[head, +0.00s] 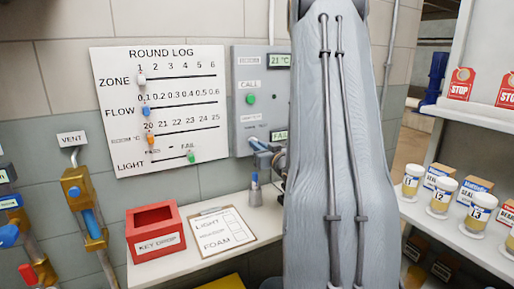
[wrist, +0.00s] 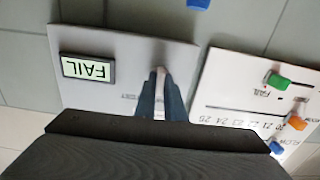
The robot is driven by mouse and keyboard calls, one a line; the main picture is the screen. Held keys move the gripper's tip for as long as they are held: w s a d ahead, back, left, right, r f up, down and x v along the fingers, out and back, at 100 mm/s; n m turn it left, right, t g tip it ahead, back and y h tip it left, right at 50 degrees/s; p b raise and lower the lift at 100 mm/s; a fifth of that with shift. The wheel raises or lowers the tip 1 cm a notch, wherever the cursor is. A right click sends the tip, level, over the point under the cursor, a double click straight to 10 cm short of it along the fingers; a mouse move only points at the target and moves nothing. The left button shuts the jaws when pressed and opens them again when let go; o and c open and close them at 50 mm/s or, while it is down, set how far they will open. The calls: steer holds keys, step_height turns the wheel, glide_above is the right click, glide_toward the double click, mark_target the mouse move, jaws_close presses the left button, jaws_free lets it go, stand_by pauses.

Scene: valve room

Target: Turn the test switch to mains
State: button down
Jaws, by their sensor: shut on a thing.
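A grey control panel (head: 242,121) hangs on the wall, partly behind my arm in the head view. Its lower display (head: 280,135) reads FAIL; the display also shows upside down in the wrist view (wrist: 88,69). My gripper (head: 264,150) is at the lower part of this panel. In the wrist view my gripper (wrist: 161,78) is shut on a pale, narrow piece between its fingers, which looks like the test switch (wrist: 160,84). The fingers hide most of the switch, so its pointing direction cannot be told. The lettering beside it is mostly covered.
A green CALL button (head: 251,99) and a temperature display (head: 279,61) are higher on the panel. The round log board (head: 165,62) with sliders is to the left. Below are a red key drop box (head: 155,230) and a clipboard (head: 222,233). Shelves with jars (head: 440,195) stand right.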

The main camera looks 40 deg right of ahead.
steer(key=c, duration=1.8)
jaws_free()
steer(key=shift+c, duration=0.2)
steer(key=shift+s, duration=0.1)
steer(key=b+v, duration=0.1)
steer(key=v, duration=0.6)
steer(key=shift+s, duration=0.35)
steer(key=shift+w+a, duration=0.1)
